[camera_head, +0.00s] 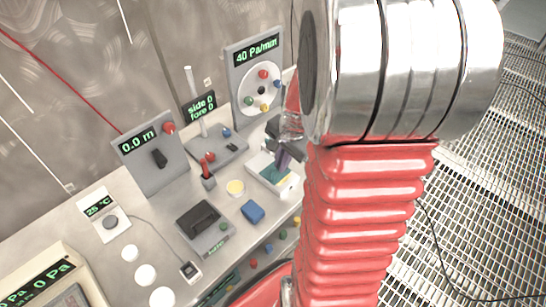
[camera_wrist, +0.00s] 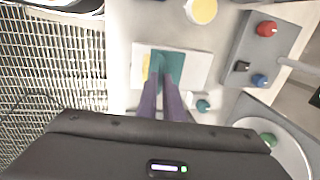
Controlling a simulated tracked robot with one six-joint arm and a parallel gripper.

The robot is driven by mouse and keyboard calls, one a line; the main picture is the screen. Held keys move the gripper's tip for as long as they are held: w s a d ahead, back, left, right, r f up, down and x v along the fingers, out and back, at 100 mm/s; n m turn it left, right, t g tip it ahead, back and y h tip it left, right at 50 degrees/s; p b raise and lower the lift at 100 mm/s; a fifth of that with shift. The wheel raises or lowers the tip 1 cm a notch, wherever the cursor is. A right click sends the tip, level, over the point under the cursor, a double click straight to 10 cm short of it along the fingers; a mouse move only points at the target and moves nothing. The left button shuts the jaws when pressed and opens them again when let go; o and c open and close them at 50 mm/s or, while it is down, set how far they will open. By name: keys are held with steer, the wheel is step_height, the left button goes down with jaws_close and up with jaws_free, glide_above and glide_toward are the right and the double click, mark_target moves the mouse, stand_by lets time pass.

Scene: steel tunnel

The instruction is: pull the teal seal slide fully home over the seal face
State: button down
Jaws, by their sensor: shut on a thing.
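The teal seal slide (camera_wrist: 177,62) lies on a white plate (camera_wrist: 200,72) in the wrist view. A strip of yellow (camera_wrist: 146,66) shows along the slide's left side; I cannot tell whether it is the seal face. My gripper (camera_wrist: 160,80) comes from below in that view, its two purple-grey fingers close together at the slide, shut on it. The fingers hide part of the slide. In the head view my gripper (camera_head: 281,160) is over the white plate (camera_head: 258,161), and only a little of the teal slide (camera_head: 272,173) shows.
A yellow disc (camera_head: 235,188) and a blue block (camera_head: 253,211) are left of the plate. A red-handled lever (camera_head: 208,171) and a dial panel (camera_head: 259,82) stand behind. My red arm hides the bench's right side. Metal grating (camera_head: 490,170) lies beyond it.

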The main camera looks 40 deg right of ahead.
steer(key=shift+s+d, duration=0.1)
steer(key=shift+s, duration=0.8)
steer(key=c, duration=1.9)
jaws_free()
steer(key=shift+s, duration=0.1)
steer(key=shift+r, duration=0.1)
step_height(320, 180, up, 13)
steer(key=s, duration=0.2)
steer(key=shift+s+d, duration=0.2)
steer(key=shift+s, duration=0.1)
steer(key=shift+r, duration=0.1)
